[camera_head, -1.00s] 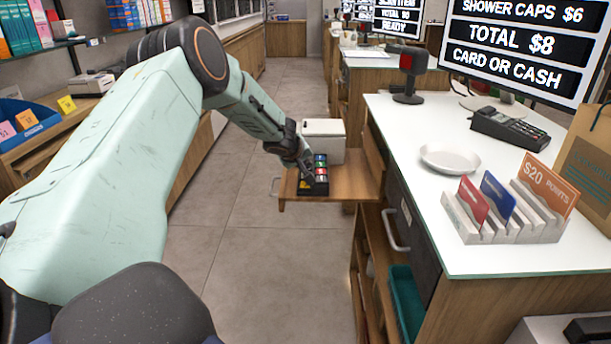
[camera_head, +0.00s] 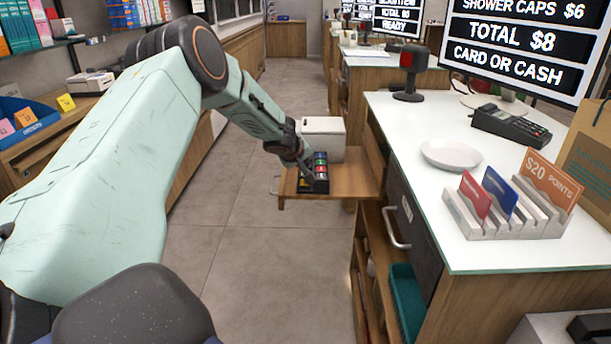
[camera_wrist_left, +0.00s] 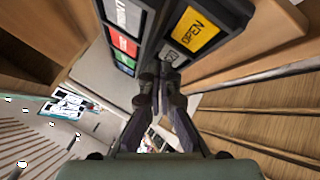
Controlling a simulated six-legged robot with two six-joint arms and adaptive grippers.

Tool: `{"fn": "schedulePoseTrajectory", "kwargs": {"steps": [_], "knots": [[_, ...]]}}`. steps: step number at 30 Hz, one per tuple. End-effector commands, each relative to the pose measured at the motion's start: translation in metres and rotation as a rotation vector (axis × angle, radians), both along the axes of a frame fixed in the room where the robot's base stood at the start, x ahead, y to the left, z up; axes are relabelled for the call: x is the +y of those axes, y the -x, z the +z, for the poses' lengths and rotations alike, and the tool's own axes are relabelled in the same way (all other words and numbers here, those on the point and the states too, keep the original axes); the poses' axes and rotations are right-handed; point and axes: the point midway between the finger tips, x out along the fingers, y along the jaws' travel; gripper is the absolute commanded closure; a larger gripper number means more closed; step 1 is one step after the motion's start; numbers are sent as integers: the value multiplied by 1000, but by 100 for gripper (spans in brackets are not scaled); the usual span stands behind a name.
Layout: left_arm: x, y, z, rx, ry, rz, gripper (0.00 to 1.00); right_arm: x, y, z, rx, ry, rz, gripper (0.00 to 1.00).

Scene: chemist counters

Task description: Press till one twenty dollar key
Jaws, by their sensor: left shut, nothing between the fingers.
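The till keypad (camera_head: 320,172) is a dark block with coloured keys on the pull-out wooden shelf (camera_head: 350,183). In the left wrist view it shows a yellow OPEN key (camera_wrist_left: 195,32), a grey key (camera_wrist_left: 172,56) with lettering too small to read surely, and a column of white, red, green and blue keys. My left gripper (camera_head: 307,172) is shut and empty at the keypad. In the left wrist view its fingertips (camera_wrist_left: 160,80) lie close to the grey key's end of the keypad; whether they touch a key I cannot tell. My right gripper is not in view.
A white box (camera_head: 323,138) stands behind the keypad on the shelf. The counter (camera_head: 420,200) at the right bears a plate (camera_head: 450,156), a card terminal (camera_head: 510,128) and a card rack (camera_head: 500,222). The aisle floor (camera_head: 270,235) is clear.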

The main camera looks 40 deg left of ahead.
Motion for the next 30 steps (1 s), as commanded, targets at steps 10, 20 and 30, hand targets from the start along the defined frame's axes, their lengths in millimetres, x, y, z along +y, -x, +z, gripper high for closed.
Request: {"fn": "schedulePoseTrajectory", "kwargs": {"steps": [10,20,30], "knots": [[0,0,-2,0,1,1,100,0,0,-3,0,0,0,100],[0,0,-4,0,0,0,100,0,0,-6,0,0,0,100],[0,0,-6,-1,1,1,100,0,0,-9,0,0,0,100]]}}
